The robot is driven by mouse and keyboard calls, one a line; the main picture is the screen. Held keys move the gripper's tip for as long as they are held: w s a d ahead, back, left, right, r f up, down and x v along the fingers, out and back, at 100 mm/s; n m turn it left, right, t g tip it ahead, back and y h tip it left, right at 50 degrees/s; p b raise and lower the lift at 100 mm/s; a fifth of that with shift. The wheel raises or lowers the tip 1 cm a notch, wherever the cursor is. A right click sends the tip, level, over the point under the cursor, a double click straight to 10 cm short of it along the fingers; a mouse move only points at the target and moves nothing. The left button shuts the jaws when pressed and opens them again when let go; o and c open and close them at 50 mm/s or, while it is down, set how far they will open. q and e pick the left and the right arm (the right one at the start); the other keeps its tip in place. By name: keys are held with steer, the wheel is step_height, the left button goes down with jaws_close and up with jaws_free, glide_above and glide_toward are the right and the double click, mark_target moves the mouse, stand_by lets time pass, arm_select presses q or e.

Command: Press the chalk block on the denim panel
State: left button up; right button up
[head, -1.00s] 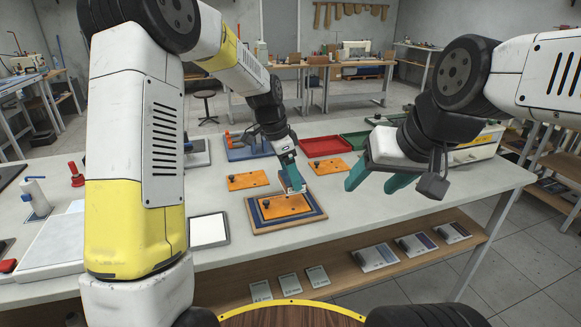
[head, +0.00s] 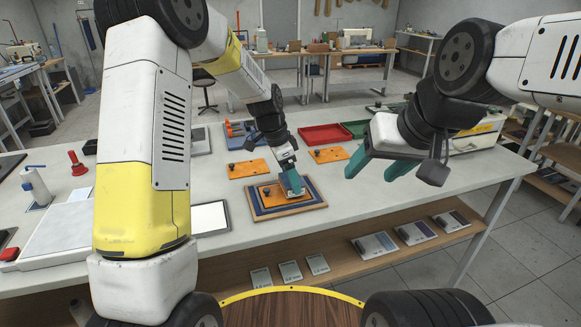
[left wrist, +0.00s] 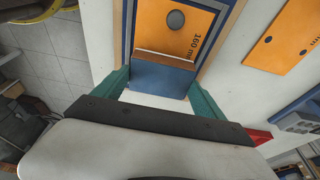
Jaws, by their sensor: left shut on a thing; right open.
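My left gripper (head: 292,186) is shut on a small block with a blue-grey face and a tan edge; the block (left wrist: 160,77) shows between its teal fingers in the left wrist view. The denim panel (head: 261,209) is dark blue, on a wooden board under an orange template (head: 268,193) with a dark knob. In the left wrist view, the block overlaps the end of the orange template (left wrist: 168,28) marked 160 mm. Whether the block touches the panel or template cannot be told. My right gripper (head: 382,168) is open and empty above the table's right part.
Two more orange templates (head: 248,169) (head: 328,155) lie behind the board. A red tray (head: 325,134) stands farther back. A white pad with a dark rim (head: 209,217) lies left of the board. The table (head: 390,213) is clear right of the board.

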arm_select(q)
steer(key=shift+f, duration=0.6)
stand_by(1.3)
steer(key=shift+r, duration=0.15)
steer(key=shift+r, duration=1.1)
steer(key=shift+r, duration=2.3)
